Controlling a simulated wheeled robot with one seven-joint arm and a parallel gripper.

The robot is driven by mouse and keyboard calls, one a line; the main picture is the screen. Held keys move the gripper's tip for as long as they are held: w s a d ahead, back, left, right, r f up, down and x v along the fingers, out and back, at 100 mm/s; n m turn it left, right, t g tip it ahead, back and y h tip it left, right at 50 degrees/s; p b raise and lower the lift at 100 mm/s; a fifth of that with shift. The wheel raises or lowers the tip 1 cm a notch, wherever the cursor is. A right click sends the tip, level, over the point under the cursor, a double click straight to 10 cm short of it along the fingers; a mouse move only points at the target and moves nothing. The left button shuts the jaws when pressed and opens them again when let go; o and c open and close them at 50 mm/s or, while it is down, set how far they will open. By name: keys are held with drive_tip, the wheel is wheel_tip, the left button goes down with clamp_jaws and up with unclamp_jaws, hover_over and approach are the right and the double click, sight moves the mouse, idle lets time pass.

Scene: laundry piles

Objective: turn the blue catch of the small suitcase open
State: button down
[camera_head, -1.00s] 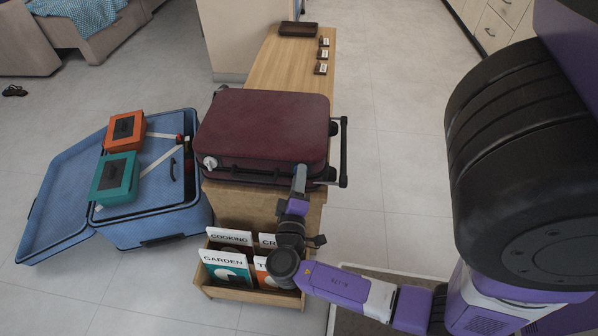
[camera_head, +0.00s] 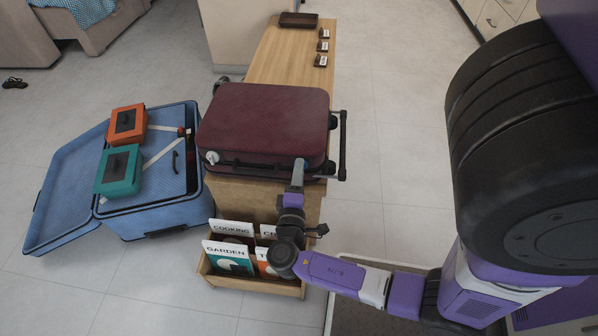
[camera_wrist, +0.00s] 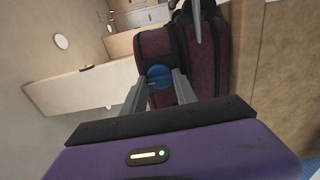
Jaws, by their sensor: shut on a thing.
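The small suitcase (camera_head: 262,125) is dark red and lies flat on the wooden bench, its near side facing me. It also shows in the wrist view (camera_wrist: 205,65), where its side is close ahead. The blue catch (camera_wrist: 159,75) is a round knob on that side, between my two fingers. My gripper (camera_wrist: 160,88) is shut on the catch, a finger on each side of it. In the head view my gripper (camera_head: 298,168) is at the suitcase's near right edge, and the catch is hidden there.
An open blue suitcase (camera_head: 165,218) with an orange box (camera_head: 126,124) and a green box (camera_head: 118,170) is on the floor at left. A wooden book rack (camera_head: 255,285) stands below my gripper. The wooden bench (camera_head: 290,60) extends back with a dark tray (camera_head: 299,20).

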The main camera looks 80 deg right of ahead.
drive_tip(key=c, duration=1)
unclamp_jaws()
drive_tip(key=shift+o, duration=0.2)
drive_tip(key=shift+a, duration=0.1)
drive_tip(key=a, duration=0.7)
drive_tip(key=shift+s+a+p, duration=0.3)
drive_tip(key=shift+a+p, duration=0.05)
drive_tip(key=shift+p, duration=0.05)
